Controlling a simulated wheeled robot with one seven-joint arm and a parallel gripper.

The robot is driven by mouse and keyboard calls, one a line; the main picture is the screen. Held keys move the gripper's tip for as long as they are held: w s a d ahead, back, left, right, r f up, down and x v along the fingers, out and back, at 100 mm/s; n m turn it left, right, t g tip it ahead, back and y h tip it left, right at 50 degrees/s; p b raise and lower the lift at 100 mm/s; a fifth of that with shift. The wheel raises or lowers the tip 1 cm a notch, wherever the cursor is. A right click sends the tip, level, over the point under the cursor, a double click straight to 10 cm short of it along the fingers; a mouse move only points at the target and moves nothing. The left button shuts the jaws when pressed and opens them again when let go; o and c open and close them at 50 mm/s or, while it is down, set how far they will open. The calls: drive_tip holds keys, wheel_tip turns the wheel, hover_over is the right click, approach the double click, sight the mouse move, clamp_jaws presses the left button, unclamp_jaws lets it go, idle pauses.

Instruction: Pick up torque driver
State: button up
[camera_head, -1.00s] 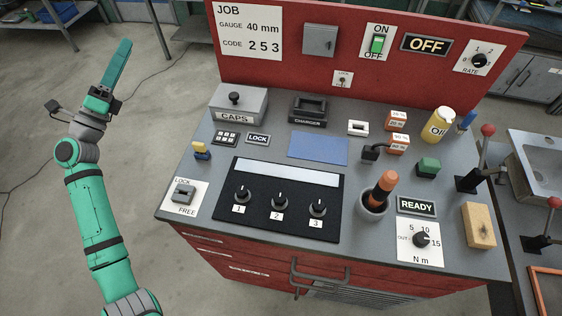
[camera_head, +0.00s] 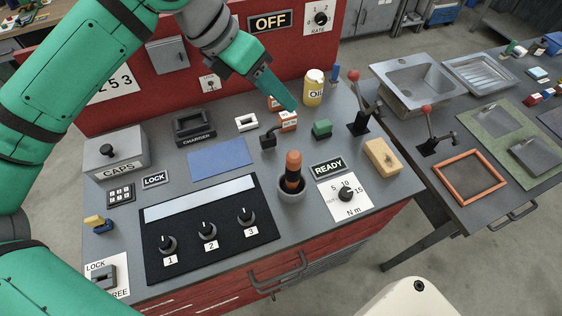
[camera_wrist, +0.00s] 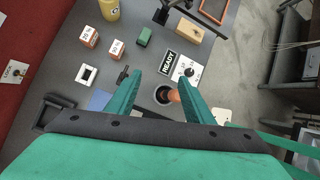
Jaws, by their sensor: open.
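The torque driver (camera_head: 293,168) has an orange handle and stands upright in a dark round cup (camera_head: 291,195) on the grey bench top. Its lower part is hidden in the cup. My gripper (camera_head: 286,100) is above the bench, behind and higher than the driver, pointing down and to the right. In the wrist view my gripper (camera_wrist: 158,78) has its two green fingers spread with nothing between them. There the driver (camera_wrist: 173,96) shows partly between the fingers, close to the right one.
A READY sign (camera_head: 328,168) and a torque dial (camera_head: 346,194) lie right of the cup. A black panel with knobs (camera_head: 207,254) is to its left. A green block (camera_head: 322,128), an oil can (camera_head: 314,88) and red-knobbed levers (camera_head: 355,77) stand nearby.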

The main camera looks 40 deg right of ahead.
sight(296, 154)
drive_tip(key=s+f+y, duration=0.2)
drive_tip(key=s+f, duration=0.1)
drive_tip(key=f, duration=0.1)
drive_tip(key=s+f+t+y, duration=0.1)
drive_tip(key=s+f+y, duration=0.2)
drive_tip(key=s, duration=0.1)
drive_tip(key=shift+s+d+f+m+y, duration=0.1)
drive_tip(key=shift+s+f+m+y, duration=0.2)
drive_tip(key=shift+f+m, duration=0.1)
drive_tip(key=shift+s+f+t, duration=0.1)
drive_tip(key=shift+f+t, duration=0.15)
drive_tip(key=shift+t, duration=0.05)
wheel_tip(296, 154, down, 11)
drive_tip(key=shift+r, duration=0.1)
drive_tip(key=shift+c, duration=0.5)
drive_tip(key=c, duration=1)
clamp_jaws()
drive_tip(key=shift+r, duration=0.2)
